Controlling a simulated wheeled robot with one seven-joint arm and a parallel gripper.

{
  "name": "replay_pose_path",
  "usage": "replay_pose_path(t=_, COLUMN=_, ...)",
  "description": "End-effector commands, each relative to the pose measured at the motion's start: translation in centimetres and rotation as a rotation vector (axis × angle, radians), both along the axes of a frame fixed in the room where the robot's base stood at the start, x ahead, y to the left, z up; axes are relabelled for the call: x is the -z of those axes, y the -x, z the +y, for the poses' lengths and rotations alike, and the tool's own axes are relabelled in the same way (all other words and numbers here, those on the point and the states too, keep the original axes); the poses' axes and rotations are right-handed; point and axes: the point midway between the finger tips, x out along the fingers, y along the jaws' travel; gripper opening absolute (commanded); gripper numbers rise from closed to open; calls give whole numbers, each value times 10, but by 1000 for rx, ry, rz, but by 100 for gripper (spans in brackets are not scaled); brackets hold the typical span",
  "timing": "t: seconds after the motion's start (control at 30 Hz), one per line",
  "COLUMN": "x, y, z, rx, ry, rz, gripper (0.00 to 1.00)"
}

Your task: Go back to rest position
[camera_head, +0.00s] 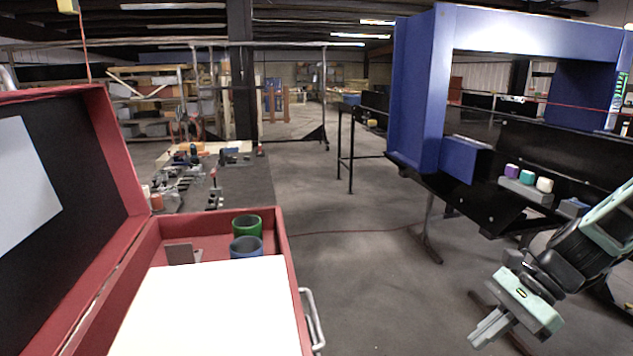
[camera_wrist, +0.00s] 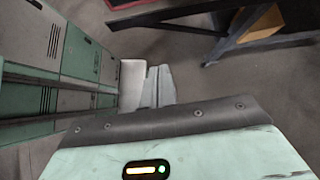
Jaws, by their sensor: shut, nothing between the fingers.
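My gripper (camera_head: 490,327) is at the lower right of the head view, on my pale green and black arm. Its fingers point down and to the left, lie close together and hold nothing. The shut fingers also show in the wrist view (camera_wrist: 158,86), over the grey floor. The gripper hangs in free air in front of the black conveyor (camera_head: 470,208) and touches nothing that I can see.
A blue detector frame (camera_head: 420,95) stands over the conveyor. A purple, a teal and a white cylinder sit in a grey holder (camera_head: 526,190) there. At left is an open red case (camera_head: 283,280) with a green cup (camera_head: 247,225) and a blue cup (camera_head: 246,247). Floor between is clear.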

Motion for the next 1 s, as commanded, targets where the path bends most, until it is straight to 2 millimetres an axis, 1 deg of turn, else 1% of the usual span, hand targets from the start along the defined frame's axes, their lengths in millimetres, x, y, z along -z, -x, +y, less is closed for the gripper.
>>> replay_pose_path(t=0.03, x=1, y=3, z=6, rx=-39, ry=15, rz=-14, gripper=0)
replay_pose_path(t=0.17, x=1, y=13, z=21, rx=-151, ry=54, rz=-60, gripper=0)
replay_pose_path(t=0.37, x=2, y=35, z=49, rx=-396, ry=129, rz=-162, gripper=0)
replay_pose_path(t=0.47, x=2, y=52, z=68, rx=-576, ry=174, rz=-240, gripper=0)
replay_pose_path(t=0.6, x=1, y=84, z=95, rx=-901, ry=241, rz=-387, gripper=0)
replay_pose_path(t=0.7, x=-2, y=108, z=110, rx=-1138, ry=278, rz=-500, gripper=0)
replay_pose_path(t=0.8, x=-4, y=131, z=122, rx=-1368, ry=303, rz=-615, gripper=0)
replay_pose_path(t=0.9, x=-7, y=151, z=130, rx=-1569, ry=318, rz=-719, gripper=0)
replay_pose_path(t=1.0, x=-9, y=166, z=135, rx=-1722, ry=324, rz=-801, gripper=0)
